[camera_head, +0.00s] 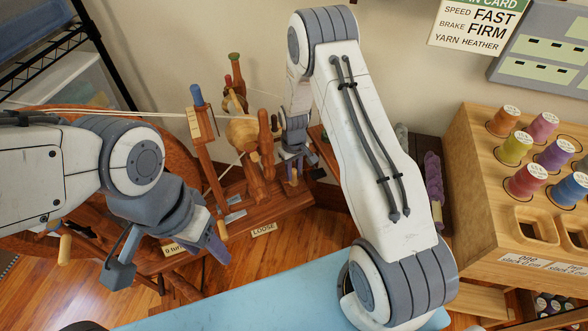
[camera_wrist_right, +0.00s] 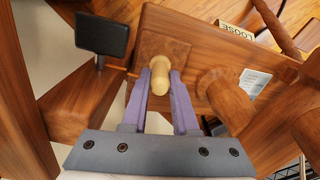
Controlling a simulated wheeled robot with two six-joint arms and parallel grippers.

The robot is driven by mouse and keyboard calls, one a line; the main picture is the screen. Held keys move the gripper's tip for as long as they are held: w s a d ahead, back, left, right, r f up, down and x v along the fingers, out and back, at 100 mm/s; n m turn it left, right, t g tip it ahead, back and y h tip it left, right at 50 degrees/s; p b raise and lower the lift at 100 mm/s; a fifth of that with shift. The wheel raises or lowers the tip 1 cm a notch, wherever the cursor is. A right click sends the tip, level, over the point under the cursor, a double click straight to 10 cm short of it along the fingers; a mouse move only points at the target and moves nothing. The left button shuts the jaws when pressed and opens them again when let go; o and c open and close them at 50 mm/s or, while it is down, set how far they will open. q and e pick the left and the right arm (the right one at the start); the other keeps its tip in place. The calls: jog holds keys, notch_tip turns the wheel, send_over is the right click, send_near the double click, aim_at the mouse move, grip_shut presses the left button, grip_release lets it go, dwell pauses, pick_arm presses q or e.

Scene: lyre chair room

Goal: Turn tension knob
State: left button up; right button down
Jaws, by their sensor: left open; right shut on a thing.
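The tension knob is a small pale wooden knob (camera_wrist_right: 160,78) on a brown wooden block of the spinning wheel (camera_wrist_right: 185,40). In the right wrist view it sits between the two purple fingers of my right gripper (camera_wrist_right: 162,90), which is shut on it. In the head view my right gripper (camera_head: 297,162) is at the right end of the wheel's wooden frame (camera_head: 262,212), and the knob is hard to make out there. A "LOOSE" label (camera_head: 264,229) is on the frame; it also shows in the right wrist view (camera_wrist_right: 237,30). My left gripper (camera_head: 168,257) is open and empty, in front of the frame.
A "0 turn" label (camera_head: 174,250) is partly hidden by my left gripper. A wooden rack with colored yarn cones (camera_head: 480,190) stands at the right. A blue surface (camera_head: 250,295) lies in front. A card reading "FAST", "FIRM" (camera_head: 478,25) hangs on the wall.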

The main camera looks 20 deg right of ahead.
aim_at(294, 170)
jog(key=shift+m, duration=0.6)
jog(key=c, duration=0.7)
grip_release()
notch_tip(294, 170, up, 9)
jog(key=shift+r+p, duration=0.15)
jog(key=shift+p, duration=0.95)
jog(key=shift+s+r, duration=0.1)
jog(key=shift+r, duration=0.55)
